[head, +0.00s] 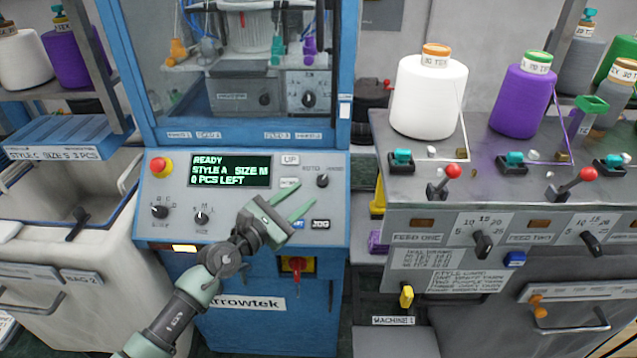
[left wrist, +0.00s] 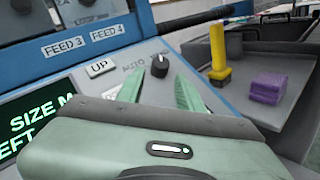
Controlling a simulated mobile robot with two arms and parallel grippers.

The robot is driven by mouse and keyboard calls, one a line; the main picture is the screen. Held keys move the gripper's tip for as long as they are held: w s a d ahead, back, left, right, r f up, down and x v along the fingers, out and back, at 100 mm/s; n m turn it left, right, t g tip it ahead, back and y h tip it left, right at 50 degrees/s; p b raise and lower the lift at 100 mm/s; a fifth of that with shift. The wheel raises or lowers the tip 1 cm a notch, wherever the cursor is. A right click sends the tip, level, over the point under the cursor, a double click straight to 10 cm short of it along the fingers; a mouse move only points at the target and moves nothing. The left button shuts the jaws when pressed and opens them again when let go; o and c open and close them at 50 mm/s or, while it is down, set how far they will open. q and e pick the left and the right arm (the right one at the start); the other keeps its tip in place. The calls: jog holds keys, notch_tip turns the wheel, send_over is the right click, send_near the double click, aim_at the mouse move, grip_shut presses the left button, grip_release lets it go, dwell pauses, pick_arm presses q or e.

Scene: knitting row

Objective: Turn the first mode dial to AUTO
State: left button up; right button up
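The mode dial (head: 322,180) is a small black knob at the right end of the blue machine's control panel, with small lettering beside it. In the left wrist view the dial (left wrist: 160,66) stands just beyond and between my fingertips. A small light mark shows on its top; I cannot tell for sure which setting it points to. My left gripper (head: 307,195) is open and empty, its two green fingers reaching toward the dial from below, apparently apart from it. The gripper also shows in the left wrist view (left wrist: 160,82). My right gripper is not in view.
The panel carries a display (head: 229,170) reading READY, a red stop button (head: 161,166), two more knobs, an UP button (head: 290,160) and a JOG button (head: 321,224). A red-handled switch (head: 295,266) sits below. A grey yarn bench (head: 480,190) stands right.

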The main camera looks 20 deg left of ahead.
aim_at(320, 183)
pick_arm(q)
jog(key=x, duration=0.7)
jog(key=shift+d, duration=0.1)
grip_shut()
